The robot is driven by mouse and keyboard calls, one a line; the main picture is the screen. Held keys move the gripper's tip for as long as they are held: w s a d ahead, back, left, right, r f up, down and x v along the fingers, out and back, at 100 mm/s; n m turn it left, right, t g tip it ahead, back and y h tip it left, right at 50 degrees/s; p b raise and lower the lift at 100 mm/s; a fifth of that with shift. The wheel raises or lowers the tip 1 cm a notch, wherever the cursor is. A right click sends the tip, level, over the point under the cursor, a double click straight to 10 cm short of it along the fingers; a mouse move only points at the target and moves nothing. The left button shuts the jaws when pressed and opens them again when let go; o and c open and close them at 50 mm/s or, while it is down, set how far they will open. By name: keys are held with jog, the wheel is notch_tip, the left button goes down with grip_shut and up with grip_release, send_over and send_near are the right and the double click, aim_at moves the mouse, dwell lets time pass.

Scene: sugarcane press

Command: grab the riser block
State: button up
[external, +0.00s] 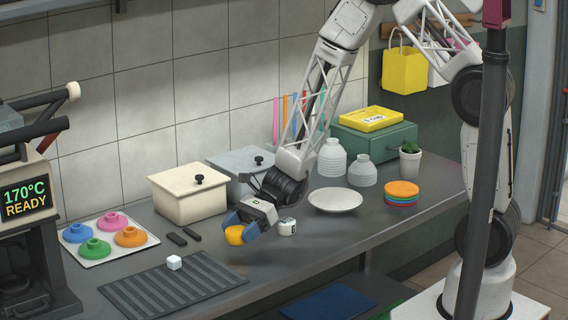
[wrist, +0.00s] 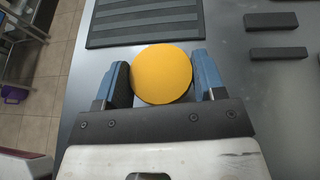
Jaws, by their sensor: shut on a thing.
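My gripper (external: 240,228) is low over the counter near its front edge, with its blue fingers shut on an orange round piece (external: 234,237). In the wrist view the piece (wrist: 161,73) shows a flat round top between the two fingers of my gripper (wrist: 162,80). Whether it touches the counter is hard to tell. No thing is marked as the riser block. Two dark bars (external: 177,239) lie behind the mat and also show in the wrist view (wrist: 271,20).
A cream lidded box (external: 188,197) stands behind my gripper.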

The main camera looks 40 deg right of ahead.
jog(key=s+d, duration=0.3)
jog(key=s, duration=0.1)
jog(key=s+d+r, duration=0.1)
jog(key=s+d, duration=0.2)
jog(key=s, duration=0.1)
jog(key=s+d+r, duration=0.1)
jog(key=s+d, duration=0.2)
jog(key=s, duration=0.2)
jog(key=shift+d, duration=0.15)
